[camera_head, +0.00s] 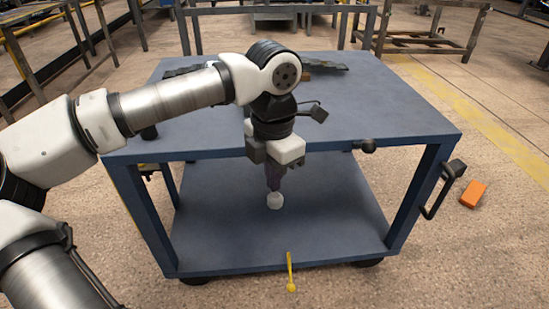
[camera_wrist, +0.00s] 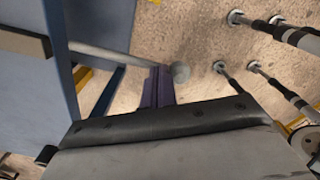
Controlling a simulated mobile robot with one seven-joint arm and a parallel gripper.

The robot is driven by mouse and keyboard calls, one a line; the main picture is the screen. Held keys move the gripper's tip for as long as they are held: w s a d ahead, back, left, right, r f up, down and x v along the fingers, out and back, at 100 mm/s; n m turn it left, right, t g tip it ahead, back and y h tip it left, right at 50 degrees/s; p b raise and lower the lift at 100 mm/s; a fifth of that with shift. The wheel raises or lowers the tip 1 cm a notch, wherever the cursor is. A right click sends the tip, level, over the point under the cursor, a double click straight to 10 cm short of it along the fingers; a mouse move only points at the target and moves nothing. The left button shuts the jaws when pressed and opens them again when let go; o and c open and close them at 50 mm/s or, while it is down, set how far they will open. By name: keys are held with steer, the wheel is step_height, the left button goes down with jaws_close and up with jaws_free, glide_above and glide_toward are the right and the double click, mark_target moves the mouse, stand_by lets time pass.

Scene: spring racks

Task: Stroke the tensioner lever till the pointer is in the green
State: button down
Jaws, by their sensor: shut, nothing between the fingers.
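My gripper (camera_head: 273,184) points down in front of the blue cart's front side, with its dark purple fingers shut and empty. A pale round knob (camera_head: 275,200) shows right at the fingertips in the head view. In the wrist view a grey rod (camera_wrist: 110,56), which looks like the tensioner lever, runs from the cart side to a round grey knob (camera_wrist: 180,72). The shut fingers (camera_wrist: 158,84) cross the rod just short of the knob; I cannot tell whether they touch it. No pointer or green zone is visible in either view.
The blue cart (camera_head: 400,115) has a lower shelf (camera_head: 330,215) and a dark handle (camera_head: 440,190) at its right. A black knob (camera_head: 367,146) is on its front edge. A yellow lever (camera_head: 290,272) stands low at the front. An orange block (camera_head: 473,194) lies on the floor.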

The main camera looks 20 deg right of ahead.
step_height(320, 180, down, 7)
steer(key=b, duration=0.5)
steer(key=shift+f, duration=0.2)
step_height(320, 180, up, 19)
steer(key=p, duration=1.3)
steer(key=shift+p, duration=0.4)
steer(key=shift+f, duration=0.1)
